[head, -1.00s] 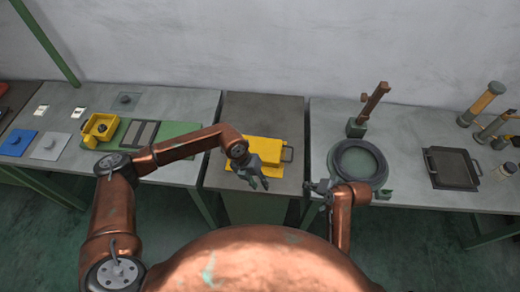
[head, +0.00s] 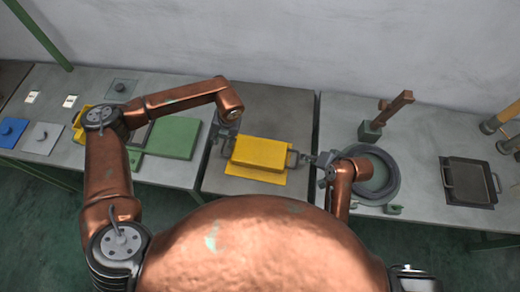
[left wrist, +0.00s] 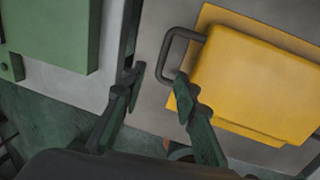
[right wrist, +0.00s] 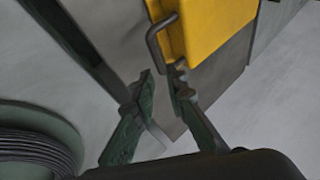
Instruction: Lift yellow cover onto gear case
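The yellow cover (head: 260,153) lies on the middle grey table, with a dark handle at each end. My left gripper (head: 222,140) is open beside its left handle. In the left wrist view the cover (left wrist: 260,80) is at right, and its handle (left wrist: 167,60) stands just ahead of the parted fingers (left wrist: 160,95). My right gripper (head: 318,160) is open near the right handle (head: 293,158). In the right wrist view that handle (right wrist: 152,45) lies just beyond the parted fingers (right wrist: 160,90). Which object is the gear case I cannot tell; a green block (head: 173,138) sits on the left table.
The left table also holds a blue plate (head: 12,131), a grey plate (head: 43,138) and a yellow part (head: 78,132) mostly hidden by my left arm. A dark ring (head: 388,180) and a rusty post (head: 395,108) stand on the right table. A dark tray (head: 470,182) lies further right.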

